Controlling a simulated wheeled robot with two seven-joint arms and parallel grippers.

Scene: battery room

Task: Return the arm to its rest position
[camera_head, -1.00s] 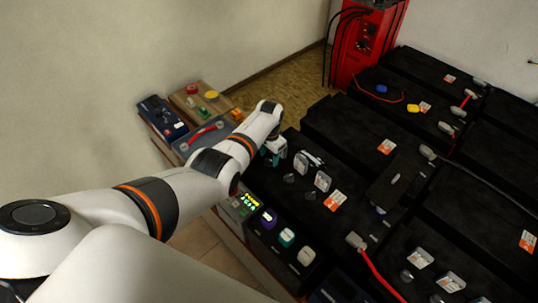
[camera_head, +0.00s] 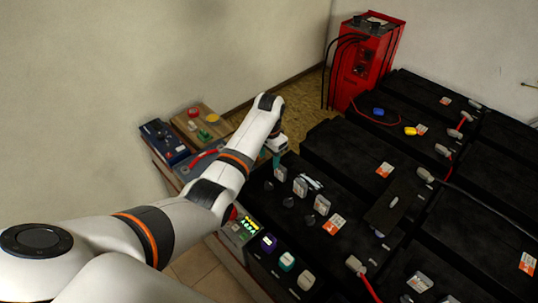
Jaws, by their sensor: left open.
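My left gripper (camera_head: 275,152) is at the end of this arm, at the bank's left edge. It is small and partly hidden by the wrist, and it is open with nothing seen in it. My right gripper is not in view.
A red unit with black cables (camera_head: 362,60) stands at the back. A wooden board (camera_head: 205,120) with coloured parts and a dark blue device (camera_head: 163,140) lie left of my wrist. A small display unit (camera_head: 240,230) and several coloured-cap pieces line the near front.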

